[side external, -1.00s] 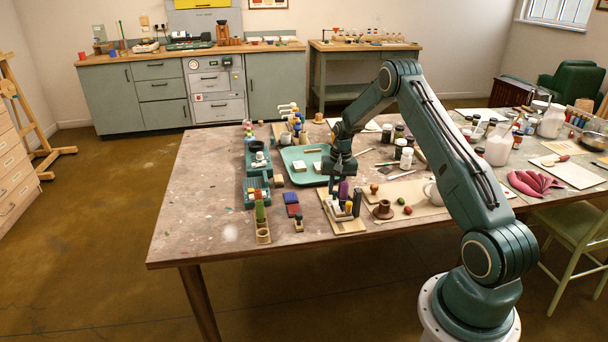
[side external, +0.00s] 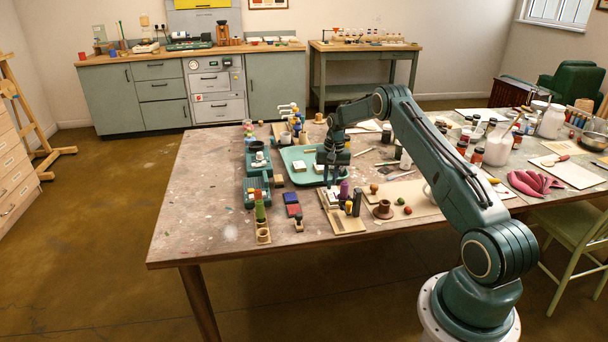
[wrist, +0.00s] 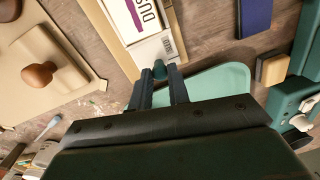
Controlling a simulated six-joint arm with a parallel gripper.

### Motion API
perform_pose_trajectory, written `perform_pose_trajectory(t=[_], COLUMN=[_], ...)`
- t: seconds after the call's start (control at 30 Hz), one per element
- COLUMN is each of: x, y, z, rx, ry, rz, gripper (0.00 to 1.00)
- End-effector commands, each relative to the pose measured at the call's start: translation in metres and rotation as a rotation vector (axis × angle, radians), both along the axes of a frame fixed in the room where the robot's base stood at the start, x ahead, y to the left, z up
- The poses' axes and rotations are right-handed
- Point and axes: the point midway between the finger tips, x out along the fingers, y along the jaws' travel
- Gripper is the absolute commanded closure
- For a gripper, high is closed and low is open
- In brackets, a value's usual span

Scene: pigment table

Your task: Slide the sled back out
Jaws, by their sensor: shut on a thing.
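My gripper (wrist: 159,76) is shut on a small dark green knob (wrist: 160,69) at the near end of a pale holder, which looks to be the sled (wrist: 146,53). The knob sits between the two fingertips. A white carton (wrist: 141,14) with a purple label and large dark letters lies along the holder, beyond the knob. In the side external view my gripper (side external: 332,183) points down just beyond the wooden board (side external: 347,224). The knob is too small to make out there.
A teal tray (side external: 288,160) lies behind and left of my gripper. A purple bottle (side external: 344,190) stands close on the right. A wooden knob stamp (wrist: 38,75) sits on a pale board at left in the wrist view.

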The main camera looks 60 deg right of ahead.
Motion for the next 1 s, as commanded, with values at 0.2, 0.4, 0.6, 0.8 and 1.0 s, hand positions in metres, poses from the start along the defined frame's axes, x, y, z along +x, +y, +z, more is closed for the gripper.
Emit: perform_pose_trajectory(t=[0.2,0.4,0.6,0.8,1.0], x=[0.004,0.004,0.003,0.002,0.001], y=[-0.003,-0.003,-0.002,-0.002,-0.003], z=[0.000,0.000,0.000,0.004,0.019], rx=[-0.011,-0.010,-0.009,-0.008,-0.008], ry=[-0.015,-0.013,-0.011,-0.011,-0.011], rz=[0.000,-0.001,-0.001,-0.001,-0.002], gripper=[1.00,0.61,0.61,0.61,0.61])
